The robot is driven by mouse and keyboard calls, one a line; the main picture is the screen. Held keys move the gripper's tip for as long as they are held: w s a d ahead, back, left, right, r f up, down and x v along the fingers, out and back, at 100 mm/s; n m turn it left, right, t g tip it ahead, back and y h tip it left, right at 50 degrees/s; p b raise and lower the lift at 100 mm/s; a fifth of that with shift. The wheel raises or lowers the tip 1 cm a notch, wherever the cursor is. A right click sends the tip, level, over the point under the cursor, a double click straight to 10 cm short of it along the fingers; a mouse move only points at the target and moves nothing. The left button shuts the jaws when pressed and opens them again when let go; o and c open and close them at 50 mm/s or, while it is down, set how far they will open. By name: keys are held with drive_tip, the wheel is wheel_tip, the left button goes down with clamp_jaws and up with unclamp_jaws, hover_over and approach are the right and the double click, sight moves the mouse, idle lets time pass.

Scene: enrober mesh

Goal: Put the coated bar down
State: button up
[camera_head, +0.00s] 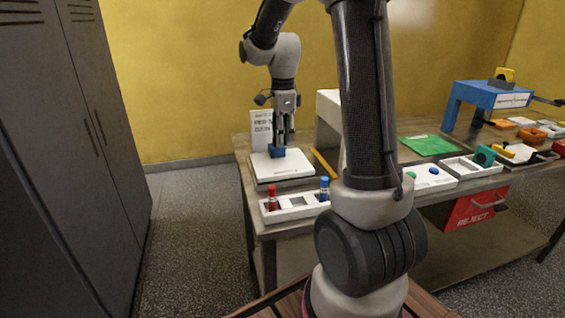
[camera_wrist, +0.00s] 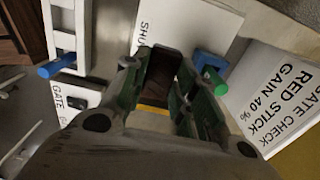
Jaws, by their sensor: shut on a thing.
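My gripper (camera_head: 281,143) points down over a white plate (camera_head: 262,174) at the left end of the workbench. In the wrist view my gripper (camera_wrist: 165,72) is shut on a dark brown coated bar (camera_wrist: 160,68), which lies between its green-edged fingers. The white plate also shows in the wrist view (camera_wrist: 150,27), with partly hidden lettering. A blue piece (camera_head: 278,153) is at the fingertips in the head view; a blue piece (camera_wrist: 207,60) also shows beside the fingers in the wrist view. I cannot tell whether the bar touches the plate.
A white rack (camera_head: 296,209) with a red stick (camera_head: 272,198) and a blue stick (camera_head: 324,188) stands in front. A sign reading "GATE CHECK RED STICK GAIN 40%" (camera_wrist: 285,90) stands close by. A yellow strip (camera_head: 322,162) lies right of the plate. Grey lockers (camera_head: 70,150) stand left.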

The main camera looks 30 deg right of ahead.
sight(283, 166)
wheel_tip(283, 166, down, 8)
drive_tip(key=shift+r, duration=0.25)
drive_tip(key=o, duration=0.8)
drive_tip(key=shift+f, duration=0.15)
drive_tip(key=shift+c, duration=0.2)
wheel_tip(283, 166, up, 12)
drive_tip(key=shift+r, duration=0.1)
drive_tip(key=s+a+r+n+t, duration=0.2)
drive_tip(key=s+n, duration=0.8)
drive_tip(key=s, duration=0.2)
drive_tip(key=s+a+r+n+t, duration=0.2)
drive_tip(key=s+a+n, duration=0.1)
drive_tip(key=s+n, duration=0.8)
drive_tip(key=shift+s+r, duration=0.35)
